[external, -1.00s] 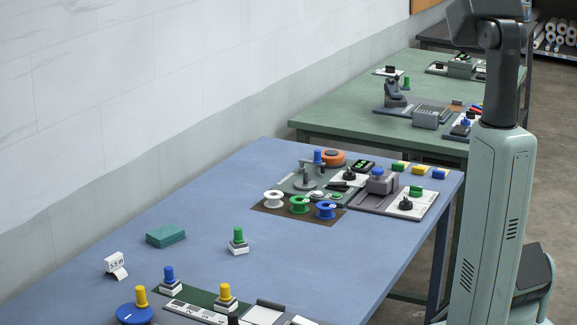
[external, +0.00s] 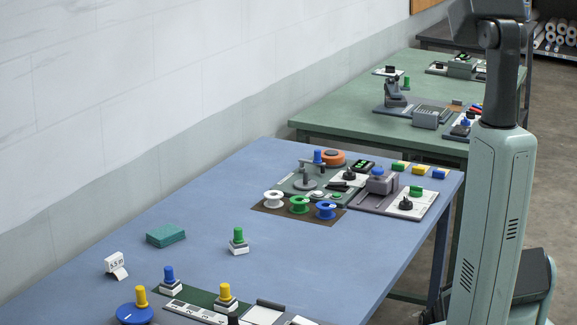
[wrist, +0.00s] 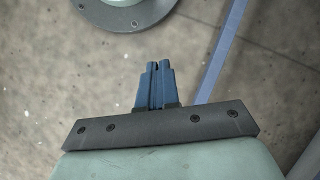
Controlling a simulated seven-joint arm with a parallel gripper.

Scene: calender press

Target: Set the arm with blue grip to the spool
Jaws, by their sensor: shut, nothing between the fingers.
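On the blue table in the external view, a swing arm with a blue grip (external: 318,157) stands on a green-grey base plate at the far end. My gripper (wrist: 158,66) shows only in the wrist view, with blue fingers together and empty, above the floor and away from these things.
An orange disc (external: 334,158) lies behind the grip. A grey block with a blue knob (external: 377,172) stands to the right. A teal block (external: 166,236) and a green-knobbed piece (external: 238,241) stand nearer. The table's left middle is mostly clear.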

